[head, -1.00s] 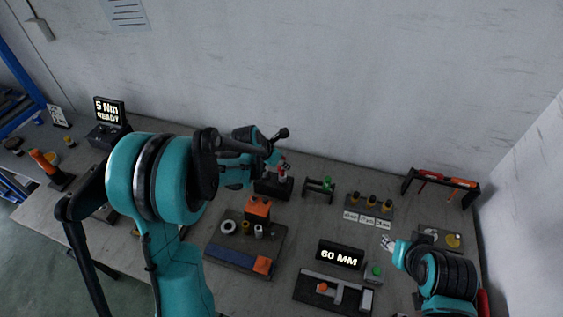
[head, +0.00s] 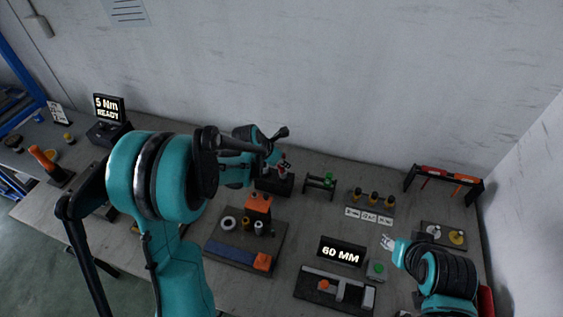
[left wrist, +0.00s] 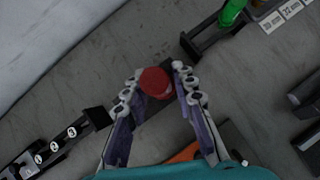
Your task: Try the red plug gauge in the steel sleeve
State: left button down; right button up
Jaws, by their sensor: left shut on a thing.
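My left gripper (head: 283,163) reaches over the back middle of the bench. In the left wrist view its fingers (left wrist: 155,85) are closed around the red plug gauge (left wrist: 155,81), whose round red end faces the camera. In the head view the gauge is small and mostly hidden by the gripper, just above a black block (head: 274,185). A grey cylinder that looks like the steel sleeve (head: 259,228) stands on the dark tray (head: 277,237), apart from the gauge. My right gripper (head: 387,241) is over the right of the bench; its jaw opening is too small to judge.
A white ring (head: 228,223), a brass ring (head: 246,224) and an orange block (head: 258,202) share the tray. A green gauge (head: 328,181) rests on a black stand to the right. The "60 MM" display (head: 341,252) stands at front right.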

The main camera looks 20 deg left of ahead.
jog(key=shift+r, duration=0.35)
jog(key=shift+p, duration=0.35)
dwell(0.5)
jog(key=shift+f+b, duration=0.45)
jog(key=shift+b, duration=0.1)
jog(key=shift+f+b, duration=0.6)
dwell(2.5)
jog(key=shift+d+r, duration=0.15)
jog(key=shift+f+b, duration=0.5)
jog(key=shift+f, duration=0.15)
dwell(2.3)
